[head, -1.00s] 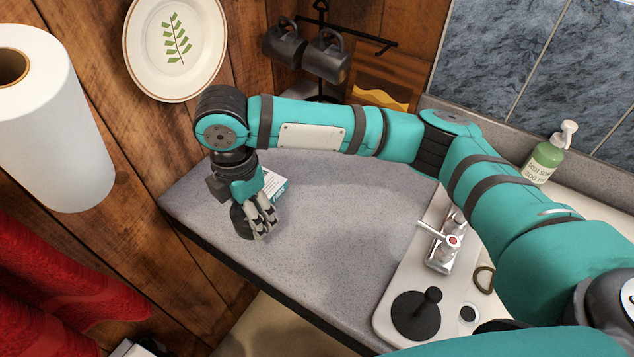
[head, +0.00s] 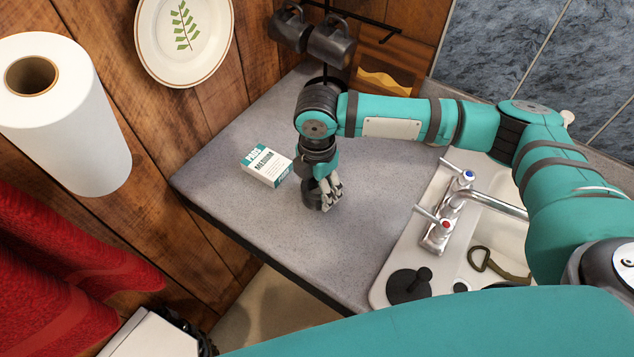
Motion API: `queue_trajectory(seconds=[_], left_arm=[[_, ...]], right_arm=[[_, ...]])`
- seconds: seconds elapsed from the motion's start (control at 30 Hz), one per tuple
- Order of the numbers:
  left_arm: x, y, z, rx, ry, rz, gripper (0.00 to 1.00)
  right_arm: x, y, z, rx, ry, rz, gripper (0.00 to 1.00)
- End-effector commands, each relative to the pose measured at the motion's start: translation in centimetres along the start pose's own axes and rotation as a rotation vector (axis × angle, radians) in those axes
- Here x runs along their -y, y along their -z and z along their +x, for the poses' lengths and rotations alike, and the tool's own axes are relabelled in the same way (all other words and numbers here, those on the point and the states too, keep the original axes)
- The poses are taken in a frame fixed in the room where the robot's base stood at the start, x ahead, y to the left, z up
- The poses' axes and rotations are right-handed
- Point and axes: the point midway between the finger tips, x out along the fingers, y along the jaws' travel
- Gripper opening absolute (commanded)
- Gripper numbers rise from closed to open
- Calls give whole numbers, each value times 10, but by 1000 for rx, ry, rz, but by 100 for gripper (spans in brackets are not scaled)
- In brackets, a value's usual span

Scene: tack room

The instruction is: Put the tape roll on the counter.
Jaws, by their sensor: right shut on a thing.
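The tape roll (head: 312,195) is dark and partly hidden behind the fingers of my right gripper (head: 329,202). The right gripper points down and is shut on the roll, over the middle of the grey counter (head: 235,210). The roll is at or just above the counter top; I cannot tell whether it touches. My left gripper is not in view.
A white and green box (head: 267,166) lies on the counter left of the gripper. The sink (head: 400,262) with its tap (head: 455,205) is to the right. Dark mugs (head: 331,43) hang at the back. The counter's front left is clear.

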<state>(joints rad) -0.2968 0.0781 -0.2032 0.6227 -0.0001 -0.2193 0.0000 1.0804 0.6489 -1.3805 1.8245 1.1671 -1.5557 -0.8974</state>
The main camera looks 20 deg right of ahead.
Motion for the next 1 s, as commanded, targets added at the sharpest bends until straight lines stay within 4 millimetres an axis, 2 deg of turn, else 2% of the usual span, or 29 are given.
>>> queue_trajectory(seconds=[0.23,0.27,0.43,0.77,0.87,1.0], left_arm=[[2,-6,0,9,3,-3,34],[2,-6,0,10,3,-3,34],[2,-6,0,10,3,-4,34],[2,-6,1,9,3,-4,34],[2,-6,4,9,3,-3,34],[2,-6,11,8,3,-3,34]], right_arm=[[0,0,2,0,0,0,29],[0,0,3,0,0,0,66],[0,0,2,0,0,0,88],[0,0,0,0,-1,0,89],[-1,0,-8,0,-1,0,89],[-2,0,-34,1,-5,0,89]])
